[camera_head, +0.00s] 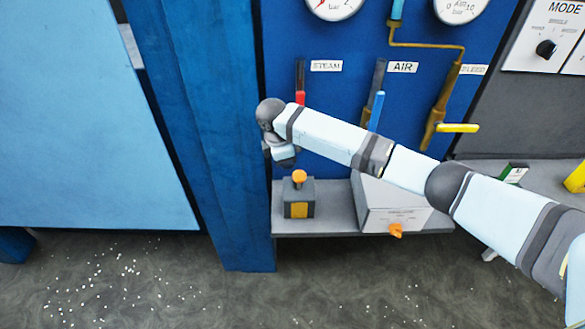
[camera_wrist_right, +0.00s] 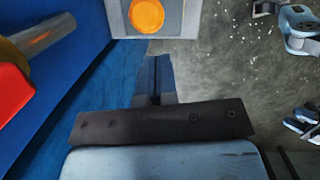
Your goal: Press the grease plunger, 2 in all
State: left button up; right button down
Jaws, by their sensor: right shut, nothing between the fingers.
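The grease plunger (camera_head: 299,177) appears to be the round orange knob on top of a small dark grey box (camera_head: 306,192) with a yellow label, on the grey shelf. My right gripper (camera_head: 285,161) is above and slightly left of the knob, in front of the blue panel. Its fingers (camera_wrist_right: 156,65) are closed together with nothing between them. A gap shows between fingers and knob. My left gripper is not in view.
A red-handled STEAM lever (camera_head: 300,97), a blue-handled AIR lever (camera_head: 376,110) and a yellow handle (camera_head: 457,128) project from the panel. A blue post (camera_head: 215,150) rises at left.

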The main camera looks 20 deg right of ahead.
aim_at(298, 174)
jog(key=shift+w+d+r+h, duration=0.15)
jog(key=shift+w+d+r, duration=0.15)
jog(key=shift+r, duration=0.3)
jog(key=shift+w+d+r+h, duration=0.15)
jog(key=shift+w+d+r, duration=0.15)
jog(key=shift+r, duration=0.25)
jog(key=shift+f, duration=0.2)
jog(key=b+x, duration=0.6)
jog(key=b, duration=0.1)
jog(key=shift+f, duration=0.15)
jog(key=shift+d+f+b, duration=0.1)
jog(key=shift+f+b, duration=0.15)
jog(key=shift+b, duration=0.1)
jog(key=shift+s, duration=0.1)
